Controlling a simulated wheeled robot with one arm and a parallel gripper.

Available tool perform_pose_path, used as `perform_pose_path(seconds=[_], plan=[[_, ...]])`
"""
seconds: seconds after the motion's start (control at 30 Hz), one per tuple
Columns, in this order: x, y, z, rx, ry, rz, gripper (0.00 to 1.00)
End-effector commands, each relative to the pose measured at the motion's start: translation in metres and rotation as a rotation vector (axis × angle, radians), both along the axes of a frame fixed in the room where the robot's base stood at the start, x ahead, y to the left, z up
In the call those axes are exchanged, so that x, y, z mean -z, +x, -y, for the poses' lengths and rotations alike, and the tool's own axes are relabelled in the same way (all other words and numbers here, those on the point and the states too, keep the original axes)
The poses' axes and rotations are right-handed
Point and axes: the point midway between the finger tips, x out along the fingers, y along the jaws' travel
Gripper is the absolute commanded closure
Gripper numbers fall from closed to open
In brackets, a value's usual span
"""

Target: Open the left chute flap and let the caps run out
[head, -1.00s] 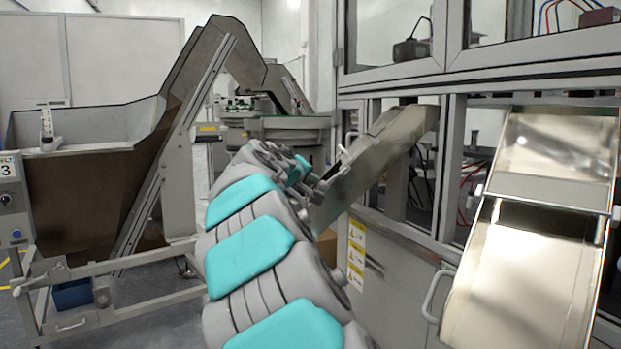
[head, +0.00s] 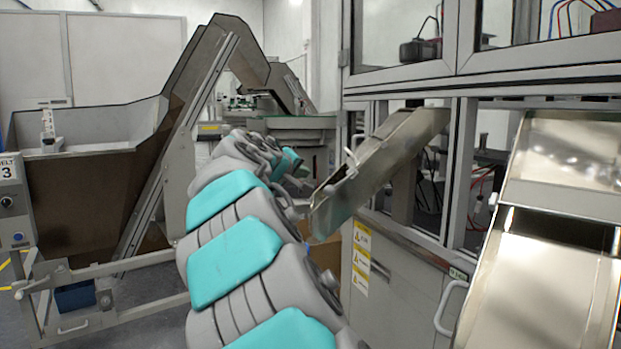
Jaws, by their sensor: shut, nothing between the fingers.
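The left chute (head: 395,145) is a sloping metal trough that comes out of the machine frame and runs down to the left. Its lower end (head: 328,215) shows beside my arm, with a dark gap near the top edge and a small pale lever above it. I cannot tell whether the flap there is open or shut. No caps can be made out. My grey and teal arm reaches forward to the left of this chute end. My gripper's fingers are hidden at the far end of the arm.
A second, wider metal chute (head: 545,290) stands close at the right. A cabinet (head: 400,300) with yellow warning labels is below the left chute, and a brown box (head: 326,256) is partly hidden behind my arm. A hopper with an inclined conveyor (head: 90,190) stands at the left.

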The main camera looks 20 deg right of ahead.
Motion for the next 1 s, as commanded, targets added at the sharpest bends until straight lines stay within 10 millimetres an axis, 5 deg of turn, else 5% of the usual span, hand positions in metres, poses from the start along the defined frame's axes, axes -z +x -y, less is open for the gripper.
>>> perform_pose_path(seconds=[0.43,1.0], plan=[[-0.022,-0.055,-0.05,-0.001,0.001,0.004,1.0],[-0.018,-0.065,-0.051,0.01,0.024,-0.002,1.0]])
